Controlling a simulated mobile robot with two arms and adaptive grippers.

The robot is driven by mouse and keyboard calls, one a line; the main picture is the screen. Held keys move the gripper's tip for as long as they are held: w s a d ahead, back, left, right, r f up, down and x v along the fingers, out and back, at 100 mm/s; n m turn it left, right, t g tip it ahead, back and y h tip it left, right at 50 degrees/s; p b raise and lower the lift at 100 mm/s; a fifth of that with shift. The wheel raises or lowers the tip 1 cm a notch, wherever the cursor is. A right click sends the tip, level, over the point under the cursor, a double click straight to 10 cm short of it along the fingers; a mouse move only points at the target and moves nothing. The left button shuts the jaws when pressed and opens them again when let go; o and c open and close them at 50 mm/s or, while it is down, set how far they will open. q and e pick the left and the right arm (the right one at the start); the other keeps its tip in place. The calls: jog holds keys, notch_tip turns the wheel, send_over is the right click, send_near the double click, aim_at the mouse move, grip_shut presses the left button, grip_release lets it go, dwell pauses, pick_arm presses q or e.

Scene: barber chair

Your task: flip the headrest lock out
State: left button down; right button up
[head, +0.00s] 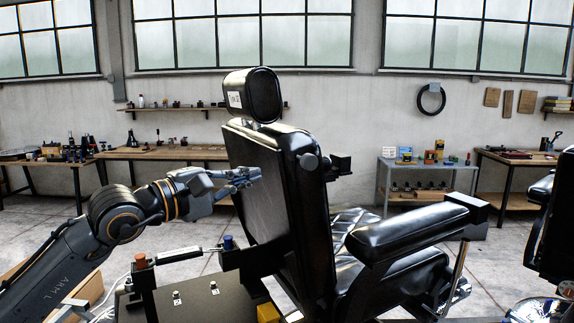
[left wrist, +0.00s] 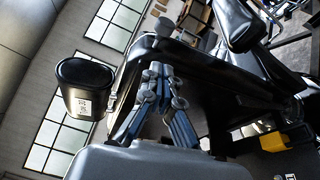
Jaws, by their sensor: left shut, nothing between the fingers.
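The black headrest (head: 262,95) with a white label sits on top of the black barber chair's backrest (head: 268,182). It also shows at the left in the left wrist view (left wrist: 84,72). A round dark knob (head: 308,162) is on the side of the backrest near its top; I cannot tell whether it is the headrest lock. My left gripper (head: 248,177) is shut and empty in front of the rear of the backrest, below the headrest. Its closed fingers (left wrist: 160,82) point toward the chair in the left wrist view; contact cannot be told. My right gripper is not in view.
A padded armrest (head: 408,228) juts right from the chair. A blue-topped post (head: 228,242) and an orange-topped post (head: 140,261) stand below my left arm. Workbenches (head: 160,153) and a grey cart (head: 428,168) line the far wall. Open floor lies between.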

aim_at(287, 165)
pick_arm(q)
jog(key=p+x, duration=0.5)
jog(key=x, duration=0.4)
jog(key=shift+d+r, duration=0.15)
jog(key=shift+r, duration=0.05)
jog(key=shift+w+d+f+p, duration=0.15)
jog(key=shift+w+d+p, duration=0.1)
jog(key=shift+w+p, duration=0.1)
